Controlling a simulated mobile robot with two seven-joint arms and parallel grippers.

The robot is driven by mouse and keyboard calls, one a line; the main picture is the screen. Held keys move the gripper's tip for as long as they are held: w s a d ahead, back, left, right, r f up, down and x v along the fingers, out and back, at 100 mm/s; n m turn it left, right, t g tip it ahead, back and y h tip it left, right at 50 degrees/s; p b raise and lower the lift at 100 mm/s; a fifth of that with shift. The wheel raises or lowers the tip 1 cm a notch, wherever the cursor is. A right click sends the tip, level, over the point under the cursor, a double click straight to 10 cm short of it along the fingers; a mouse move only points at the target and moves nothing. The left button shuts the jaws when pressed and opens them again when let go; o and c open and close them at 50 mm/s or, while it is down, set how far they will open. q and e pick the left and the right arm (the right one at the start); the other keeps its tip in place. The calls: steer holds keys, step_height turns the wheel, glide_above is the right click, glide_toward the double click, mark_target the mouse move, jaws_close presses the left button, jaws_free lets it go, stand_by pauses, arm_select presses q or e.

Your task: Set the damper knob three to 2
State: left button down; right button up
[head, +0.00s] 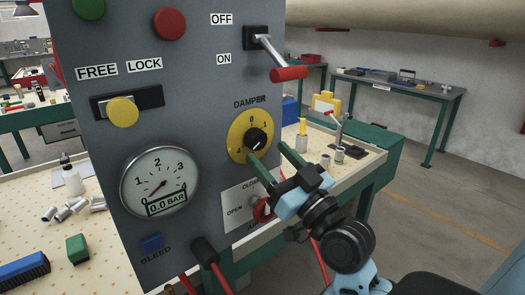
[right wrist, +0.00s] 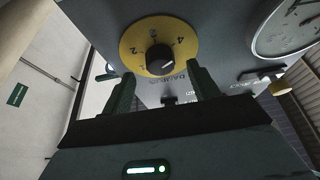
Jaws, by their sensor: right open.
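The damper knob (head: 257,138) is black, with a pale mark, on a round yellow dial (head: 236,137) under the label DAMPER on the grey panel. In the head view 0 shows at the dial's top and 1 at its right. The mark seems to point lower left; I cannot tell its exact number. My right gripper (head: 267,152) is open, its green fingers just below and right of the knob. In the right wrist view the knob (right wrist: 160,58) stands above and between the open fingers (right wrist: 161,80), with nothing held. My left gripper is out of view.
On the panel are a lever with a red handle (head: 289,74), a yellow slide knob (head: 123,111), a pressure gauge (head: 160,181) reading 0.0 bar, a blue bleed button (head: 152,242) and a small red-handled valve (head: 263,208) close below my right gripper.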

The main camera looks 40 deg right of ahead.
mark_target(260, 145)
steer(key=shift+x, duration=1.05)
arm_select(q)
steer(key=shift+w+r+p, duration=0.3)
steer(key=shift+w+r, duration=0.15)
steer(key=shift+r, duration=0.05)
arm_select(e)
steer(key=shift+w+r, duration=0.15)
steer(key=shift+w, duration=0.3)
steer(key=c, duration=1)
steer(key=shift+o, duration=0.2)
